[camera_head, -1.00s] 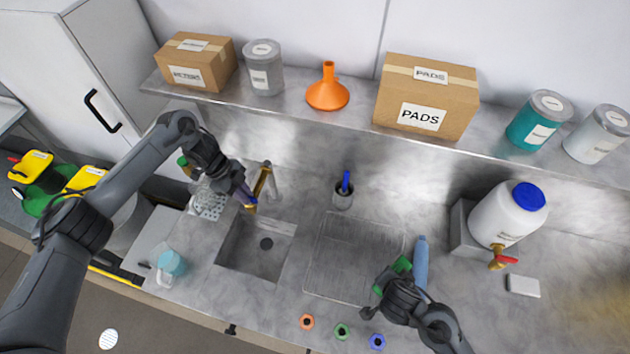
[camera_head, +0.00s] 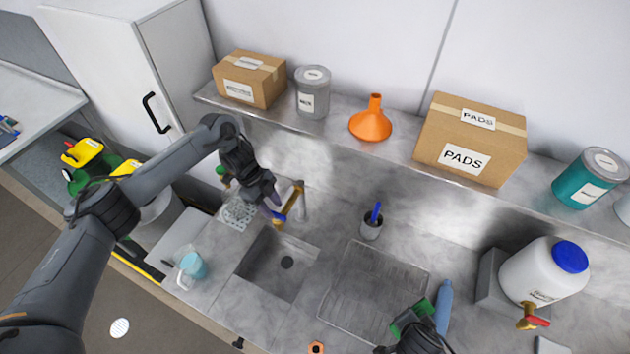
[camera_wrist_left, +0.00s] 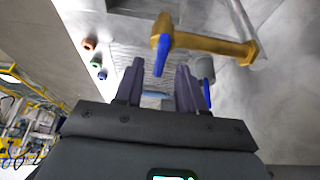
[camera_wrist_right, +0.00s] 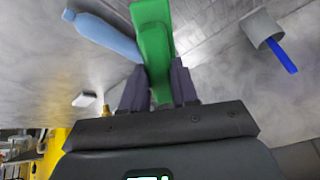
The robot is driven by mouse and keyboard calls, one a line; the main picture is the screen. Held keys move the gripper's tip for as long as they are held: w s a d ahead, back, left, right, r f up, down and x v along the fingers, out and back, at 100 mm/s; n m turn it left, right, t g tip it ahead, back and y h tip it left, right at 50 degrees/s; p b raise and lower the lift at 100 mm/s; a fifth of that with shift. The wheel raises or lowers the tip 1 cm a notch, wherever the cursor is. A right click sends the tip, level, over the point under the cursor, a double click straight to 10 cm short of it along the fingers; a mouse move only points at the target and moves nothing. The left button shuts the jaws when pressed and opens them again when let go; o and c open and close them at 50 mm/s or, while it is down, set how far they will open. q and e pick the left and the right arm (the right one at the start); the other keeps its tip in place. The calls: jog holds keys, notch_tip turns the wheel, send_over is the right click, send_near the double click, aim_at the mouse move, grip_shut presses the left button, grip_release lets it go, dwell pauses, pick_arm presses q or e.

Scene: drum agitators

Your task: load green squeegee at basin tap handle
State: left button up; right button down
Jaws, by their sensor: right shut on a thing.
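The brass tap (camera_head: 294,202) stands behind the steel basin (camera_head: 250,264). Its blue handle (camera_wrist_left: 162,55) hangs from the brass body (camera_wrist_left: 210,44) in the left wrist view. My left gripper (camera_head: 272,204) is beside the tap; its two fingers (camera_wrist_left: 160,85) stand apart with nothing between them, and the handle is beyond their tips. The green squeegee (camera_wrist_right: 153,45) is between the fingers of my right gripper (camera_wrist_right: 157,85), which is shut on it. In the head view the squeegee (camera_head: 411,316) is partly hidden by my right gripper, above the counter's front.
A ribbed drainboard (camera_head: 372,290) lies right of the basin. A grey cup (camera_head: 372,228) with a blue item stands behind it. A blue bottle (camera_head: 443,302) is close to the squeegee. A jug (camera_head: 192,268) stands left of the basin. A shelf with boxes overhangs the back.

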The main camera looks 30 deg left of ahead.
pick_arm(q)
jog(key=v, duration=0.9)
jog(key=shift+r+p, duration=0.3)
pick_arm(e)
jog(key=shift+r, duration=0.35)
pick_arm(q)
jog(key=shift+f, duration=0.1)
